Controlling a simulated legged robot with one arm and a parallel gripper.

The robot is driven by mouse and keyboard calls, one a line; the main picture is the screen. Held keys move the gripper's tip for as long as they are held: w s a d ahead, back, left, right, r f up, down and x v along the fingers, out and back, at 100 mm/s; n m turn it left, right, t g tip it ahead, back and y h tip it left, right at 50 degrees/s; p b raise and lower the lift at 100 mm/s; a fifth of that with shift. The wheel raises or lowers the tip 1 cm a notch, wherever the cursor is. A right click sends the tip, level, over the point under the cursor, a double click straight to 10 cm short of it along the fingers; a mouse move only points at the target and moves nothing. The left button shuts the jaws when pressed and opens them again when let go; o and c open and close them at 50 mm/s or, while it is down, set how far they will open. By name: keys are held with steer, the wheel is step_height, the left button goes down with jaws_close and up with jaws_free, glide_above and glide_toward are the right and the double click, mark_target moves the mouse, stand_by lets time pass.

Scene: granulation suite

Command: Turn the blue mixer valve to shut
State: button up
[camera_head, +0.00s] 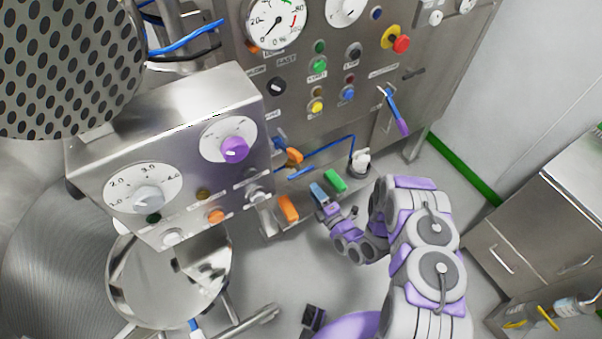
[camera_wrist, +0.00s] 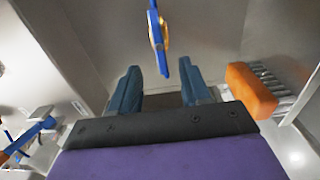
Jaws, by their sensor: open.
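In the wrist view a narrow blue handle (camera_wrist: 160,50), with a yellow-orange piece beside it, hangs at the top centre. It lies beyond my fingertips, in line with the gap between them and not touching either. My gripper (camera_wrist: 158,88) is open, one teal finger on each side, with nothing between them. In the head view my gripper (camera_head: 319,190) is low in front of the machine panel, between an orange handle (camera_head: 288,208) and a green handle (camera_head: 335,181). I cannot clearly pick out the blue mixer valve there.
The orange handle is close right of my gripper in the wrist view (camera_wrist: 250,90). A steel control box (camera_head: 175,150) with dials juts out at the left, above a round steel vessel (camera_head: 165,285). A steel cabinet (camera_head: 545,225) stands at the right. Grey floor lies between.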

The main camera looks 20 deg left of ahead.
mark_target(301, 171)
steer(key=shift+b+x, duration=1.1)
steer(key=shift+x, duration=4.15)
steer(key=shift+s, duration=0.1)
jaws_close()
